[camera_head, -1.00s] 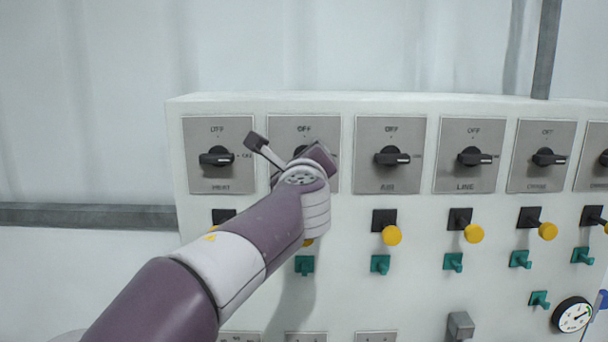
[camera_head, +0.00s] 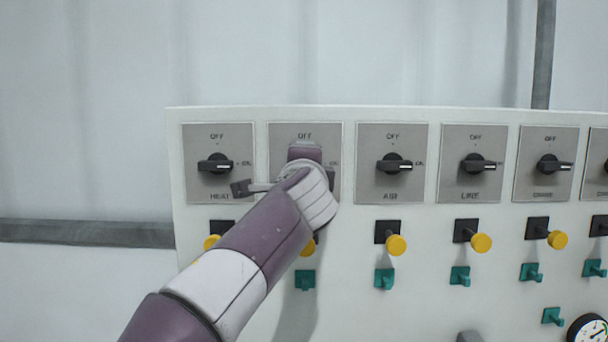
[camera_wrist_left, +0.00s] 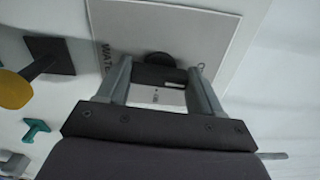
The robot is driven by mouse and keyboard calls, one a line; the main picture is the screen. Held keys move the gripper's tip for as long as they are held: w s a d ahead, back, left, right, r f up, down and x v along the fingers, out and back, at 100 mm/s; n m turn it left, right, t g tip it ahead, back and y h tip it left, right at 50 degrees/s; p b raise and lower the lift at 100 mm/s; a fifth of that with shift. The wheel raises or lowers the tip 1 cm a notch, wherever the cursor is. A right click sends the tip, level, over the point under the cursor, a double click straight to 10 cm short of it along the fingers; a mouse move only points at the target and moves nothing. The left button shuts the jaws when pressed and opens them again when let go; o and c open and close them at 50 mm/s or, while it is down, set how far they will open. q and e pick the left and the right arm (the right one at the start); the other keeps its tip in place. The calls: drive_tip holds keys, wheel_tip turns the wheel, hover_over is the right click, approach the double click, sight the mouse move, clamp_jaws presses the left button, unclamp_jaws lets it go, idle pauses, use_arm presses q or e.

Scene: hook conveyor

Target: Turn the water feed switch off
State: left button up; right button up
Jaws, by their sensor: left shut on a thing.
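The water switch is the second from the left in the panel's top row; its grey plate (camera_head: 281,139) is marked OFF at the top. In the left wrist view the plate (camera_wrist_left: 215,35) shows part of the word WATER. My left gripper (camera_wrist_left: 162,72) has its two fingers on either side of the black knob (camera_wrist_left: 160,62) and is shut on it. In the head view my left wrist covers the knob, so I cannot tell exactly which way it points. My right gripper is out of view.
The heat switch (camera_head: 215,165) is left of the water switch, and the air switch (camera_head: 393,163) is right of it. Yellow knobs (camera_head: 396,245) and green levers (camera_head: 384,279) stick out below. A pressure gauge (camera_head: 588,331) is at the lower right.

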use_arm(q)
drive_tip(key=shift+f+n, duration=0.15)
drive_tip(key=shift+n, duration=0.35)
drive_tip(key=o, duration=1)
drive_tip(key=shift+o, duration=0.2)
drive_tip(key=shift+s+a, duration=0.1)
drive_tip(key=s+b, duration=0.6)
drive_tip(key=s, duration=0.6)
drive_tip(key=shift+s, duration=0.35)
